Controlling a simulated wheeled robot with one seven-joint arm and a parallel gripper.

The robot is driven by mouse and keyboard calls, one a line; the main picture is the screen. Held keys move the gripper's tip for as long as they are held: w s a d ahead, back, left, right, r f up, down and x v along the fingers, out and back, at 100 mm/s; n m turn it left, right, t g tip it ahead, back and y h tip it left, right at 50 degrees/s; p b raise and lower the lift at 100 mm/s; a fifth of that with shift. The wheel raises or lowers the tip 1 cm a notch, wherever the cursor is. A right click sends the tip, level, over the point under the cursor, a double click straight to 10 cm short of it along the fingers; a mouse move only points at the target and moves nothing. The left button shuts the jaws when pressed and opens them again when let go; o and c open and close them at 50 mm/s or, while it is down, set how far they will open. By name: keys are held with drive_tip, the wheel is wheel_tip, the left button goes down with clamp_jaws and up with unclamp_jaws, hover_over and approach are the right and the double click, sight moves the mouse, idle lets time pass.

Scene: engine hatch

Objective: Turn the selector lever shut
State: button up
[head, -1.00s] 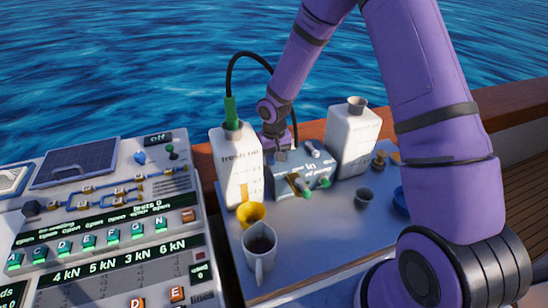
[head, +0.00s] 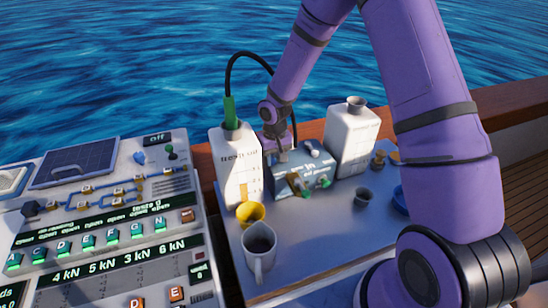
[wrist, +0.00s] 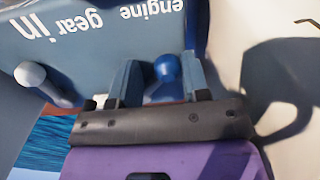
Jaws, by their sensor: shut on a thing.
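A grey-blue box (head: 302,176) stands on the table between two white jugs. In the wrist view its top (wrist: 100,35) reads "engine gear in", upside down. A lever with a round blue knob (wrist: 167,68) stands between the fingers of my gripper (wrist: 160,82), which is shut on it; I take it for the selector lever. Its lower part is hidden. A second lever with a white knob (wrist: 30,75) is on the same box, clear of the fingers. In the head view my gripper (head: 282,156) is at the box's back left, and the held knob is hidden there.
White jugs stand left (head: 235,170) and right (head: 354,138) of the box; a green nozzle and black hose rise from the left one. A control panel (head: 100,220) is at the left.

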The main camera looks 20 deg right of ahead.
drive_tip(key=n, duration=0.1)
drive_tip(key=d+n, duration=0.1)
drive_tip(key=n, duration=0.2)
drive_tip(key=shift+s+d+r+n, duration=0.1)
drive_tip(key=shift+s+d+n, duration=0.15)
drive_tip(key=shift+n, duration=0.05)
drive_tip(key=shift+d+n, duration=0.4)
drive_tip(key=shift+n, duration=0.55)
drive_tip(key=shift+d+n, duration=0.35)
drive_tip(key=shift+n, duration=0.6)
drive_tip(key=o, duration=0.9)
drive_tip(key=shift+s, duration=0.1)
drive_tip(key=shift+d, duration=0.1)
wheel_tip(320, 180, up, 11)
